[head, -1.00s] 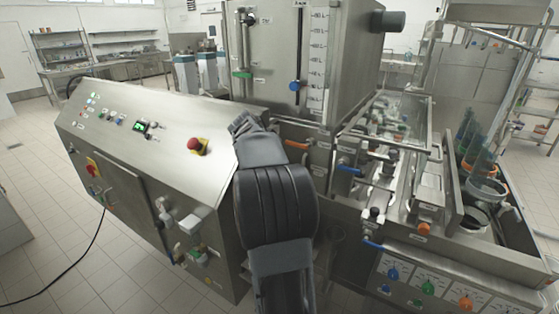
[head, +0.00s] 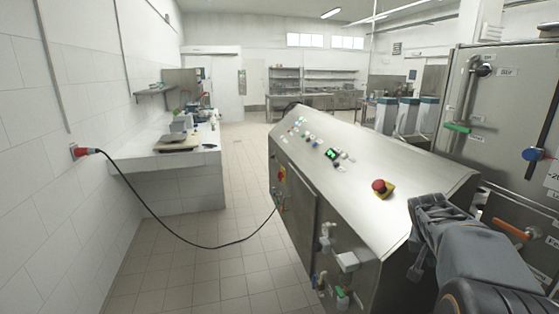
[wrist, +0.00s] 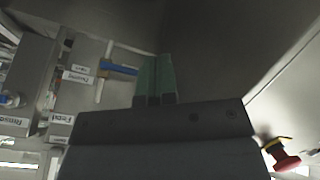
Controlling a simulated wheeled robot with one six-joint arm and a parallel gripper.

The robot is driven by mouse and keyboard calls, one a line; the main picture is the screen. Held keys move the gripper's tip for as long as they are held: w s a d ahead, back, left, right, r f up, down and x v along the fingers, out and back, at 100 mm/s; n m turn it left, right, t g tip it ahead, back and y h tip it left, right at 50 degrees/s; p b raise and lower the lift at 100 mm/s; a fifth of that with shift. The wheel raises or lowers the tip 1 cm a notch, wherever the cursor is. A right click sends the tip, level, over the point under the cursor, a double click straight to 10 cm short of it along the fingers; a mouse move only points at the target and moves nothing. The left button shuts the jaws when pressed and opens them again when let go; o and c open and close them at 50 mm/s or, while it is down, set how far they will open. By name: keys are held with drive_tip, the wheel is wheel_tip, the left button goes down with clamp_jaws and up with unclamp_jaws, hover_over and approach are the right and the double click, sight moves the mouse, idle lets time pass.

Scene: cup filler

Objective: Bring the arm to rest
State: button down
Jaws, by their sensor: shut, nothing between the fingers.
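My gripper (wrist: 155,78) shows in the wrist view with its two greenish fingers side by side, shut and empty. It is in front of a dim grey metal surface. In the head view my arm comes up from the lower right corner, beside the sloped panel of the steel control cabinet (head: 330,165). I cannot make out the fingertips in the head view.
A red emergency stop (head: 382,188) is on the panel close to my arm; it also shows in the wrist view (wrist: 282,160). A blue lever (wrist: 118,69) lies left of the fingers. A black cable (head: 185,238) crosses the open tiled floor at left.

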drive_tip(key=s+a+f+n+y, duration=0.1)
drive_tip(key=s+a+n, duration=0.2)
drive_tip(key=a, duration=0.6)
drive_tip(key=s+a+f+n+t+y, duration=0.1)
drive_tip(key=s+a+f+n+y, duration=0.1)
drive_tip(key=a, duration=0.6)
drive_tip(key=s+a+f+n+t+y, duration=0.1)
drive_tip(key=s+a+f+n+y, duration=0.1)
drive_tip(key=s+a, duration=0.4)
drive_tip(key=a+n, duration=0.1)
drive_tip(key=a, duration=0.2)
drive_tip(key=shift+s+a+n, duration=0.2)
drive_tip(key=shift+a+n, duration=0.1)
drive_tip(key=shift+n, duration=0.1)
